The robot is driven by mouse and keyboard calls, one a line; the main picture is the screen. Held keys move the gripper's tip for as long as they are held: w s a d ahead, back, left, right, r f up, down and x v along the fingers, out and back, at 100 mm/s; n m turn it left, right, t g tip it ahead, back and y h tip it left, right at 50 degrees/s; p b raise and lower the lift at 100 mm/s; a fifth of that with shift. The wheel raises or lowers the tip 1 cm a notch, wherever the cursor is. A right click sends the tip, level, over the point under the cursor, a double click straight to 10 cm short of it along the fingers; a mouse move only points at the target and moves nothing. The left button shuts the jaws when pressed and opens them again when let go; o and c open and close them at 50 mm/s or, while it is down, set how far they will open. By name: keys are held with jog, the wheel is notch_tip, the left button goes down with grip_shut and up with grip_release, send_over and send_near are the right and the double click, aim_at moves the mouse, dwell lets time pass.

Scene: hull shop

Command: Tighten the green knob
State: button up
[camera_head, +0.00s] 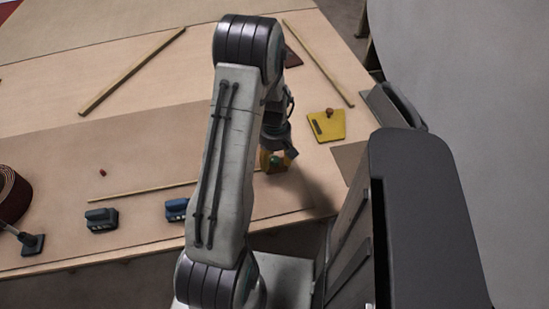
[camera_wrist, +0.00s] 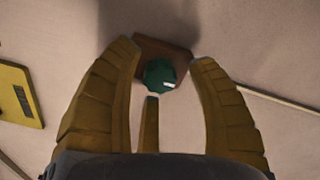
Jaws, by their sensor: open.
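The green knob (camera_wrist: 160,75) sits on a small brown wooden block (camera_wrist: 166,47) on the table. It has a white mark on its face. In the head view the knob (camera_head: 274,160) shows small, partly hidden by my gripper. My gripper (camera_wrist: 164,72) is open, with its yellow fingers spread around the knob in the wrist view. A gap shows between the knob and the left and right fingers. The third finger's tip lies just below the knob in the picture; I cannot tell whether it touches. In the head view my gripper (camera_head: 275,158) points down over the block.
A yellow plate with a red knob (camera_head: 327,124) lies to the right. Thin wooden strips (camera_head: 132,71) lie about. A dark red roll (camera_head: 12,195) is at the far left. The back left table is mostly clear.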

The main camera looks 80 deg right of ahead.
grip_shut()
dwell(0.6)
